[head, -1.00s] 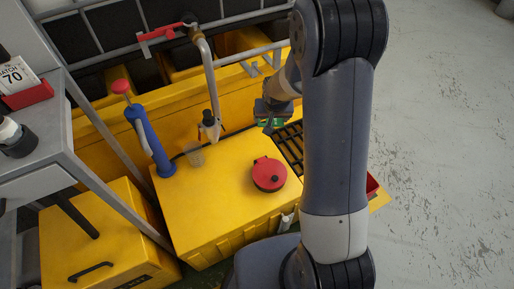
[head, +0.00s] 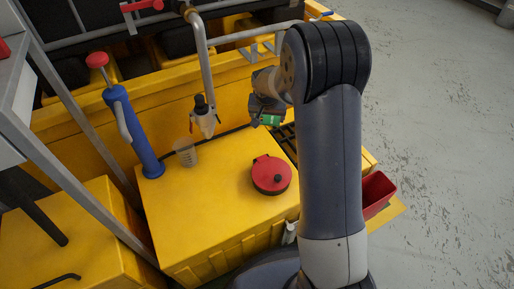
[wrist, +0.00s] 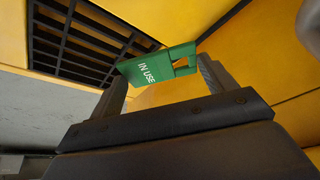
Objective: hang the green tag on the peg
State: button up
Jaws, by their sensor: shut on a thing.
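The green tag (wrist: 148,67) reads "IN USE" and has a cut-out at one end. My gripper (wrist: 163,83) is shut on it, with the tag tilted between the fingers in the wrist view. In the head view the green tag (head: 270,120) shows at my gripper (head: 264,112), above the back right part of the yellow cabinet. My arm hides the area to the right of it. I cannot make out the peg for certain in either view.
A red-lidded round can (head: 270,176), a clear beaker (head: 186,153) and a blue hand pump (head: 131,130) stand on the yellow cabinet (head: 220,215). A metal pipe (head: 203,70) stands left of my gripper. A dark grate (wrist: 75,45) and a red bin (head: 377,194) are near.

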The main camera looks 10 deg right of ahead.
aim_at(266, 118)
jog(key=shift+m, duration=0.4)
jog(key=b+x, duration=0.4)
jog(key=shift+w+a+f+b, duration=0.15)
jog(key=shift+w+a+b, duration=0.05)
jog(key=shift+w+b, duration=0.1)
jog(key=shift+w+f+h+b, duration=0.3)
jog(key=shift+b, duration=0.35)
notch_tip(266, 118, down, 9)
jog(key=b, duration=0.4)
jog(key=shift+f, duration=0.25)
jog(key=shift+f+b, duration=0.3)
jog(key=shift+b, duration=0.15)
jog(key=o, duration=1)
jog(key=shift+r, duration=0.1)
